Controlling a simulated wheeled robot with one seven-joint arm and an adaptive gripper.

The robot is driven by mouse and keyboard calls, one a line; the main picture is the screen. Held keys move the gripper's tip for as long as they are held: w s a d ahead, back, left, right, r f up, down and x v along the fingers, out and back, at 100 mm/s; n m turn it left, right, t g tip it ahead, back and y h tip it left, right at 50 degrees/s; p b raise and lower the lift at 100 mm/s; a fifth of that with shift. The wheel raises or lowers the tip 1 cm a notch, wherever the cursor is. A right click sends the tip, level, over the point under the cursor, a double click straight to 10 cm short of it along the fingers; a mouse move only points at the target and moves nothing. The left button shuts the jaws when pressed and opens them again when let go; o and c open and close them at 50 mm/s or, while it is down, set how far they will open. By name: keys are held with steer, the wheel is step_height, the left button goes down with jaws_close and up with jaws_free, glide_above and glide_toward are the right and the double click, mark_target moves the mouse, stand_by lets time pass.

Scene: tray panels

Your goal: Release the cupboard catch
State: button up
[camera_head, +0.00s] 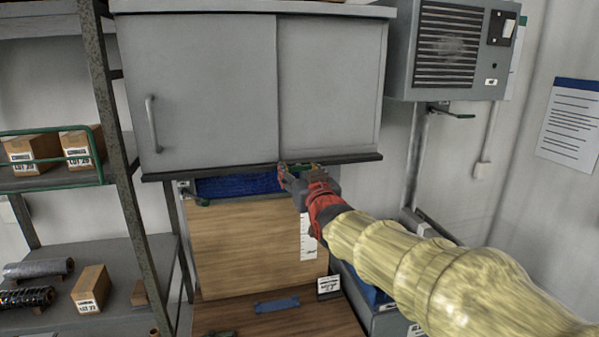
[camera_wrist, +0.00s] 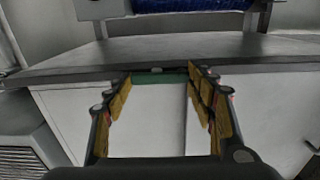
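The grey cupboard (camera_head: 205,85) hangs on the wall with two door panels; the left one has a bar handle (camera_head: 152,124). My gripper (camera_head: 297,172) is at the cupboard's dark lower edge, near the middle. In the wrist view my gripper (camera_wrist: 163,80) has its yellow-padded fingers apart. A green strip (camera_wrist: 160,78), possibly the catch, lies across the gap between the fingertips, by the cupboard's edge. I cannot tell whether the fingers touch it. In the head view my gripper mostly hides this spot.
A small green-tipped lever (camera_head: 196,197) sits under the cupboard at left. A vented grey unit (camera_head: 447,50) with another lever (camera_head: 450,112) is at right. A shelf rack (camera_head: 120,150) with boxes stands at left. A wooden panel (camera_head: 240,245) is below.

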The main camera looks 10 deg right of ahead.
steer(key=o, duration=0.5)
steer(key=shift+s, duration=0.1)
steer(key=s, duration=1.1)
steer(key=shift+s, duration=0.4)
